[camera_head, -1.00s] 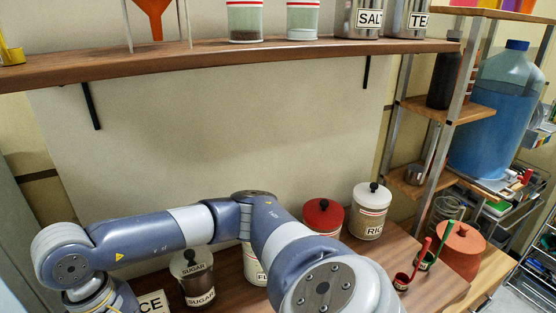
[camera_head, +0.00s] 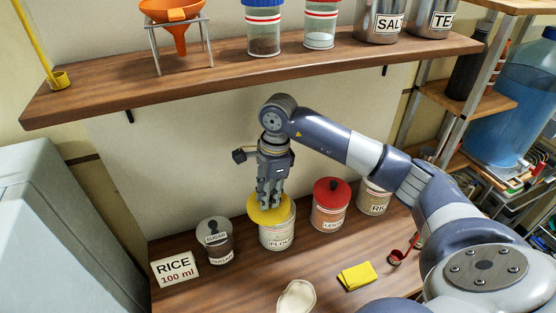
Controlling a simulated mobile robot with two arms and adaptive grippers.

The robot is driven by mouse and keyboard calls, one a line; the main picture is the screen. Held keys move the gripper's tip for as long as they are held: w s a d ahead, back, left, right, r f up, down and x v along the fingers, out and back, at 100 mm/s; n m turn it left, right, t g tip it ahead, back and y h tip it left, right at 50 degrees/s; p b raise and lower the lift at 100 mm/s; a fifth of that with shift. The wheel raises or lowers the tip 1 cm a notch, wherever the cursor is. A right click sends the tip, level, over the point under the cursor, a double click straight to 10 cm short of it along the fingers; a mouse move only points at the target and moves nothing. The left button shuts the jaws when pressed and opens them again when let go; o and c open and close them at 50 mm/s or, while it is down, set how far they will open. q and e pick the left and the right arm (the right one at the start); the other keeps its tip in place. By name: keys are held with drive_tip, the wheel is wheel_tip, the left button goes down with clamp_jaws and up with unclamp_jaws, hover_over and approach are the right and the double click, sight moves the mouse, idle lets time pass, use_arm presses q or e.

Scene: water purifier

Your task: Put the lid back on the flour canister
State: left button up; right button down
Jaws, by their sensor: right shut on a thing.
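The white flour canister (camera_head: 278,236), with a label starting "FLO", stands on the wooden counter between the sugar and lentil canisters. My right gripper (camera_head: 268,202) points down above it and is shut on the yellow lid (camera_head: 256,212). The lid is at the canister's mouth, offset to the left, with the rim showing on the right. I cannot tell whether the lid touches the rim. The grip point on the lid is hidden by the fingers. My left gripper is not in view.
A red-lidded canister (camera_head: 329,210) and another canister (camera_head: 373,199) stand right. A yellow cloth (camera_head: 357,276) and a red scoop (camera_head: 397,257) lie in front. A wooden shelf (camera_head: 230,75) hangs above.

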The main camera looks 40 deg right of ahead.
drive_tip(key=d+m, duration=0.1)
drive_tip(key=w+d+r+m+p, duration=0.1)
drive_tip(key=m, duration=0.1)
drive_tip(key=shift+w+d+r, duration=0.15)
drive_tip(key=shift+d+r, duration=0.15)
drive_tip(key=shift+d, duration=0.05)
drive_tip(key=shift+w+d+m+p, duration=0.1)
drive_tip(key=shift+d+m+p, duration=0.25)
drive_tip(key=shift+m, duration=0.25)
drive_tip(key=shift+d+f, duration=0.1)
drive_tip(key=shift+w+f+b, duration=0.1)
drive_tip(key=shift+f+b, duration=0.4)
drive_tip(key=shift+f, duration=0.55)
use_arm(q)
drive_tip(key=b, duration=0.1)
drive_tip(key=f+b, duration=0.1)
drive_tip(key=b, duration=0.1)
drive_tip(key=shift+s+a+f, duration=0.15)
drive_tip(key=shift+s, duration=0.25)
use_arm(e)
wheel_tip(320, 180, down, 4)
drive_tip(key=shift+f, duration=0.15)
use_arm(q)
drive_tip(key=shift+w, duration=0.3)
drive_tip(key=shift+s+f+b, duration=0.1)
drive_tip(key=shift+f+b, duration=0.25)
drive_tip(key=shift+b, duration=0.15)
